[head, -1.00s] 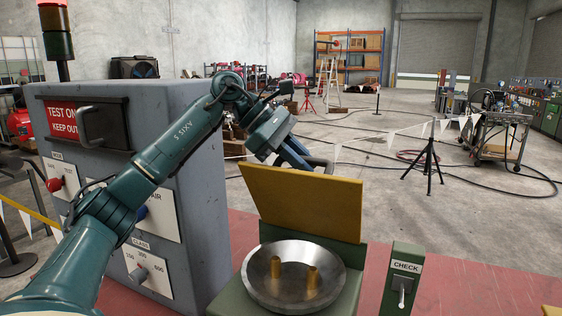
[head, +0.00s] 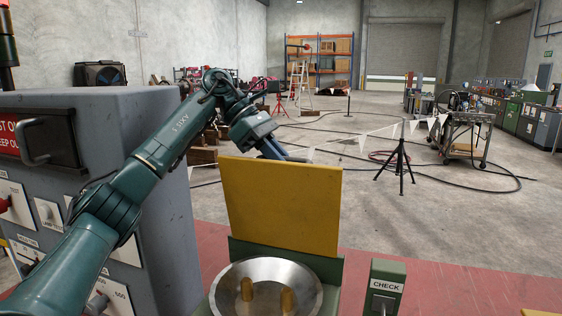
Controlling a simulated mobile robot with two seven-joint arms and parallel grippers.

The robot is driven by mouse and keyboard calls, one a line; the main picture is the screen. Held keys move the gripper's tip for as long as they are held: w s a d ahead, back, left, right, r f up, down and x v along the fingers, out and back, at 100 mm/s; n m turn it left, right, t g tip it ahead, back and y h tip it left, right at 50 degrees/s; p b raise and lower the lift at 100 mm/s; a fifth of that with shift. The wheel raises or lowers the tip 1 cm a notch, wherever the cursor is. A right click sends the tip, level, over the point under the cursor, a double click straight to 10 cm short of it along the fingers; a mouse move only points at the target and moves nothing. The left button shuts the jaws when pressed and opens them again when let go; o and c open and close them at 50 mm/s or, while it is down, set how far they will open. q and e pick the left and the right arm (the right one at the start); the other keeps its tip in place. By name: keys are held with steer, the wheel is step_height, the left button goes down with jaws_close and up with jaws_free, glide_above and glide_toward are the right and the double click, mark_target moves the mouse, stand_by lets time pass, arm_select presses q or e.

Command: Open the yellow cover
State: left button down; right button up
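The yellow cover (head: 281,208) stands raised, close to upright, at the back of a green base (head: 331,272). In front of it, a round metal dish (head: 265,300) with two brass pegs lies uncovered. My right gripper is not in view.
A grey control cabinet (head: 165,190) with knobs and a handle stands at the left, under my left arm. A green CHECK switch box (head: 385,286) stands right of the base.

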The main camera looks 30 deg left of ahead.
arm_select(q)
steer(key=shift+f, duration=0.1)
stand_by(0.3)
steer(key=c, duration=1.4)
jaws_free()
step_height(320, 180, up, 10)
steer(key=shift+r, duration=0.1)
